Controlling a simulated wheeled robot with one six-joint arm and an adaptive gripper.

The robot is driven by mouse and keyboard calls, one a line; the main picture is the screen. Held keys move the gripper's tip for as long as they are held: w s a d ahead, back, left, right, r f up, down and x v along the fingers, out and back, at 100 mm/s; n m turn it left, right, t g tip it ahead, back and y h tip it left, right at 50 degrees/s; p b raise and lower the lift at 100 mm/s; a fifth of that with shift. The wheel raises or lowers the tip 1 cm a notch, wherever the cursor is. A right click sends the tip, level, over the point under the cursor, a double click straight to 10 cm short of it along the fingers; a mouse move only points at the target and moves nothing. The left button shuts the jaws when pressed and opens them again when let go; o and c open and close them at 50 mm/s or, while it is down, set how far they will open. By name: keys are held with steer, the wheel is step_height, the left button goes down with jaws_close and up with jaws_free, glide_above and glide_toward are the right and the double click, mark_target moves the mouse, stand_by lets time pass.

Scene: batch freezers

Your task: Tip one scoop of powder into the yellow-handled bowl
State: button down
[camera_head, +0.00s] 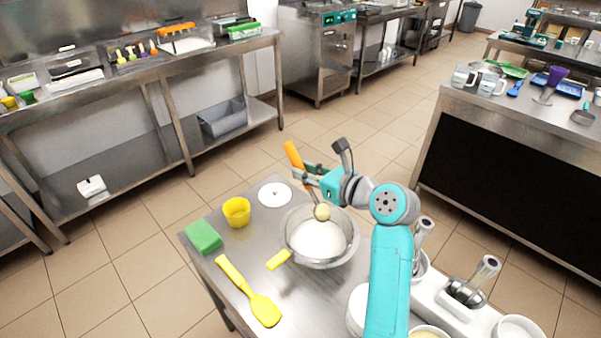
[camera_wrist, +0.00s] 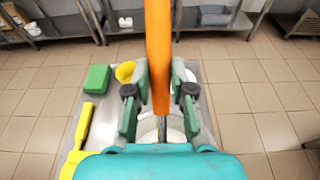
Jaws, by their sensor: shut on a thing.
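The metal bowl with the yellow handle (camera_head: 279,260) stands on the small steel table and holds a white mass. My gripper (camera_head: 306,172) is shut on the orange handle of a scoop (camera_head: 293,155), above the far side of the bowl. The scoop's small head (camera_head: 322,212) shows a rounded cream-coloured heap over the bowl's opening. In the wrist view the orange handle (camera_wrist: 158,50) stands between the two fingers (camera_wrist: 159,100). The scoop's head and most of the bowl are hidden there.
On the table are a yellow cup (camera_head: 237,212), a green sponge (camera_head: 203,237), a white disc (camera_head: 275,195) and a yellow spatula (camera_head: 264,310). White containers and a white unit with metal-handled tools (camera_head: 466,292) stand at the right, near my arm. Steel benches line the back.

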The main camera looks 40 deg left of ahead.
steer(key=shift+s+d+r+y, duration=0.1)
steer(key=shift+d+r+y, duration=0.2)
steer(key=shift+d+y, duration=0.7)
steer(key=shift+s+d+r+y, duration=0.1)
steer(key=shift+d+r+y, duration=0.15)
steer(key=shift+d+y, duration=0.7)
